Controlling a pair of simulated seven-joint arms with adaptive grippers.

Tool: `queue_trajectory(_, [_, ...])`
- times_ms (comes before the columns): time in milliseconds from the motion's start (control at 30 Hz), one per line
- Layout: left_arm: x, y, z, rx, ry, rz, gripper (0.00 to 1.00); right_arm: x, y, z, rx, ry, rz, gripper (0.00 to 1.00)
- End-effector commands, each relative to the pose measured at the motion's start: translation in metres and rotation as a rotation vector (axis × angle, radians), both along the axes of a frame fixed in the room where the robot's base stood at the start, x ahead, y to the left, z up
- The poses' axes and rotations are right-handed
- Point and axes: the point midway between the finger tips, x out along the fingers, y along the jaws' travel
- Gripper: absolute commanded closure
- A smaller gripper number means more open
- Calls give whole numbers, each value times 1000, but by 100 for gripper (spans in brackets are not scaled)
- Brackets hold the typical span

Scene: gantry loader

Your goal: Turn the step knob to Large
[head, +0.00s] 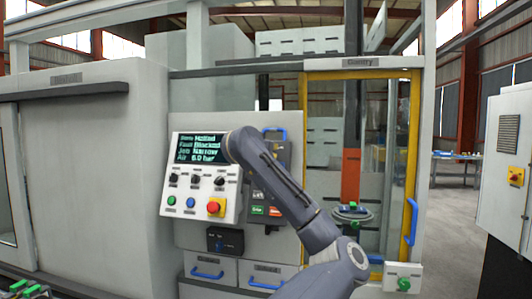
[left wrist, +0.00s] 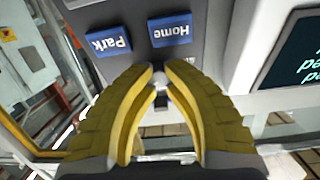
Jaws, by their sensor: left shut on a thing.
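In the left wrist view my left gripper (left wrist: 160,80) has its yellow fingertips closed together on a small pale grey knob (left wrist: 160,75) on a dark panel (left wrist: 138,14). Blue buttons marked Park (left wrist: 108,42) and Home (left wrist: 170,29) are beside it, upside down in this view. I cannot read a Step or Large label, and the fingers hide most of the knob. In the head view the dark panel (head: 284,152) is partly behind my arm, which also hides the gripper. My right gripper is not in view.
Left of the dark panel, a white control panel (head: 184,208) carries black knobs (head: 196,180), a red stop button (head: 214,207) and a screen (head: 200,148) reading Halted, Blocked, Narrow. A yellow-framed door (head: 413,150) with a blue handle (head: 411,222) stands to the right.

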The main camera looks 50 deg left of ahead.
Motion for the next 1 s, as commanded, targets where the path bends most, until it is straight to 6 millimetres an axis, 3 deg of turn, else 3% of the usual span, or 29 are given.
queue_trajectory(467, [0, 0, 5, 17, -4, -6, 100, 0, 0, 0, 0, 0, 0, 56])
queue_trajectory(500, [0, 0, 6, 17, -4, -6, 86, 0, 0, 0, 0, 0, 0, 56])
queue_trajectory(800, [0, 0, 3, 14, 2, -6, 52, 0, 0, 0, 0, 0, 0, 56])
queue_trajectory(1000, [0, 0, 2, 12, 5, -5, 52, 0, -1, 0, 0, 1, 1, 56])
